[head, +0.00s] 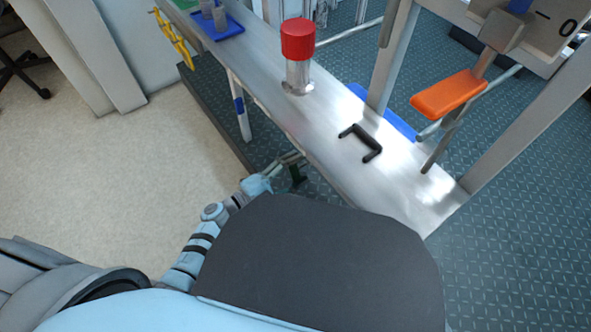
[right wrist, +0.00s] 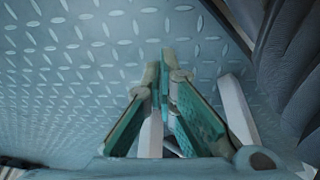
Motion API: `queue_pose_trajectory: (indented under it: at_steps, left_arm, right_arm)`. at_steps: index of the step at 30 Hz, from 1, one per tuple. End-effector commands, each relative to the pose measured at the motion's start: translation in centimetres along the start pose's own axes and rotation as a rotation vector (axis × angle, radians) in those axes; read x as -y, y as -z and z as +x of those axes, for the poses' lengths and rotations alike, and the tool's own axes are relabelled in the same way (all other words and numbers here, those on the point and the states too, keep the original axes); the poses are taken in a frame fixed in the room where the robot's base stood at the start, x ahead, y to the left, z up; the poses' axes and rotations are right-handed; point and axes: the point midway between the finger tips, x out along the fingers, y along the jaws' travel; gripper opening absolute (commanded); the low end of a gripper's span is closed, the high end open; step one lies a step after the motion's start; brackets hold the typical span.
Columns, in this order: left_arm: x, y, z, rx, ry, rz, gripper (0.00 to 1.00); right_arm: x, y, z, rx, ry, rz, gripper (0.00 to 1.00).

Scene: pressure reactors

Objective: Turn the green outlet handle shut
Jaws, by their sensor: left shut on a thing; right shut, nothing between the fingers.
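My left arm reaches in from the left in the head view. Its gripper (head: 292,162) is at the near edge of the metal bench, low beside it, and is shut. A small dark green part (head: 297,177) shows right at its fingers; it looks like the green outlet handle, mostly hidden by the gripper and the bench. How far the handle is turned cannot be told. My right gripper (right wrist: 168,65) shows in the right wrist view with its green-padded fingers together and nothing between them, above patterned floor plate.
The bench (head: 330,115) carries a red-capped cylinder (head: 298,42), a black bracket-shaped handle (head: 361,142) and a blue tray (head: 222,28). An orange handle (head: 447,95) and metal posts stand at the right. Pale floor (head: 170,150) at the left is clear.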

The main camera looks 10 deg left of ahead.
Motion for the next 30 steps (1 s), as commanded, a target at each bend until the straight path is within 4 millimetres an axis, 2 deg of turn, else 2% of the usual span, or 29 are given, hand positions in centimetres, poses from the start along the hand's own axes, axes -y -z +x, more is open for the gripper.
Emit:
queue_pose_trajectory:
  at_steps: [15, 30]
  left_arm:
    - [-0.4, -0.1, -0.1, 0.001, -0.002, 0.404, 0.25]
    - [-0.4, -0.1, -0.1, 0.0, -0.004, 0.518, 0.25]
  right_arm:
    - [0.1, 0.7, -2.0, 0.016, 0.0, -0.021, 0.0]
    - [0.2, 0.9, -2.7, 0.021, 0.0, -0.027, 0.0]
